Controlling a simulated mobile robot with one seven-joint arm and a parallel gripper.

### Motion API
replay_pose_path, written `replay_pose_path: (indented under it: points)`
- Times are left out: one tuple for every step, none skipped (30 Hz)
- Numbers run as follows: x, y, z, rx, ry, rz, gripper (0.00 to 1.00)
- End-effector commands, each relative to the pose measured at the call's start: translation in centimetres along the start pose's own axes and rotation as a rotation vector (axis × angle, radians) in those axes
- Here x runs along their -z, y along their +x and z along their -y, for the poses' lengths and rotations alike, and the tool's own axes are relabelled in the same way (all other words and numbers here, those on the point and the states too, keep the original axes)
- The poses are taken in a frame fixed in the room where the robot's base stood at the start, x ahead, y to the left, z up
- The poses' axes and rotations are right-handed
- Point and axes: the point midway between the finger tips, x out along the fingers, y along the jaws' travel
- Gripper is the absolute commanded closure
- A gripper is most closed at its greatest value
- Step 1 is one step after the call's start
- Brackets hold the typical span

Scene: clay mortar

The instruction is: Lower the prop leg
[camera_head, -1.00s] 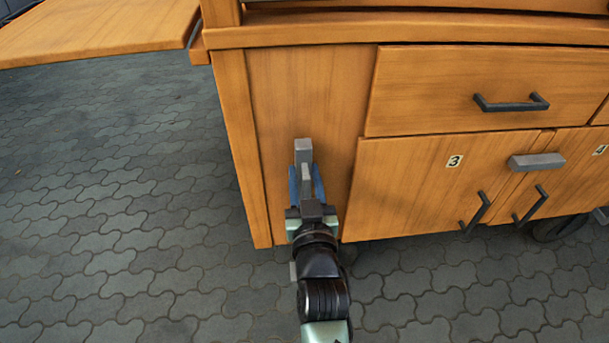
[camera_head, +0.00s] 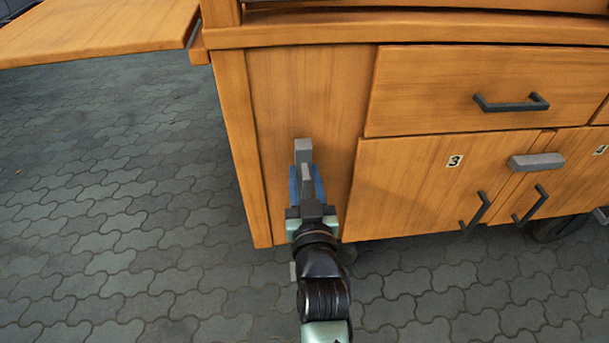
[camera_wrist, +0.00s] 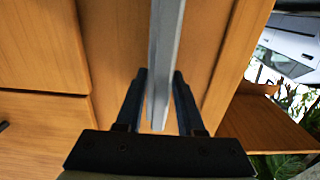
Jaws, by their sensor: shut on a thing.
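The prop leg (camera_head: 303,152) is a grey metal bar on the narrow wooden panel at the left end of the cart's front. It also shows in the wrist view as a long pale grey bar (camera_wrist: 165,50) running down between my fingers. My gripper (camera_head: 306,182) is at the leg, with its blue fingers on either side of it. In the wrist view my gripper (camera_wrist: 160,78) has its two dark fingers around the bar's end, shut on it. My gripper hides part of the leg in the head view.
The wooden cart (camera_head: 232,120) has a drawer (camera_head: 420,90) and a door marked 3 (camera_head: 400,190) right of the leg, both with dark handles. A grey block (camera_head: 536,161) sits between the doors. A wooden leaf (camera_head: 100,35) juts out upper left. The paved floor (camera_head: 110,220) is clear.

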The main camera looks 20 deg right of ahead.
Motion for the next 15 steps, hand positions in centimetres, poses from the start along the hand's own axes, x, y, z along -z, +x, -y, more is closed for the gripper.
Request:
replay_pose_path:
  points:
    - [-0.1,-0.1,-0.1,-0.001,0.000,0.000,1.00]
    - [-0.1,-0.1,-0.1,-0.002,0.000,0.000,1.00]
    - [-0.1,-0.1,-0.1,-0.002,0.000,0.000,1.00]
    - [-0.1,-0.1,-0.1,-0.002,0.000,0.000,1.00]
    - [-0.1,-0.1,-0.1,-0.002,0.000,0.001,1.00]
    - [-0.1,-0.1,-0.1,-0.002,0.000,0.001,1.00]
    - [-0.1,-0.1,-0.1,-0.002,0.000,0.001,1.00]
    - [-0.1,-0.1,-0.1,-0.002,0.000,0.001,1.00]
    - [-0.3,-0.1,-0.1,-0.002,0.000,0.001,1.00]
    - [-0.5,-0.1,-0.1,-0.002,0.000,0.001,1.00]
    - [-0.7,-0.1,-0.1,-0.001,0.000,0.001,1.00]
    - [-1.1,-0.1,-0.1,-0.001,0.000,0.002,1.00]
    - [-1.4,-0.1,-0.1,-0.001,0.000,0.002,1.00]
    - [-1.8,-0.1,-0.1,-0.001,0.000,0.002,1.00]
    - [-2.4,-0.1,-0.1,-0.001,0.000,0.002,1.00]
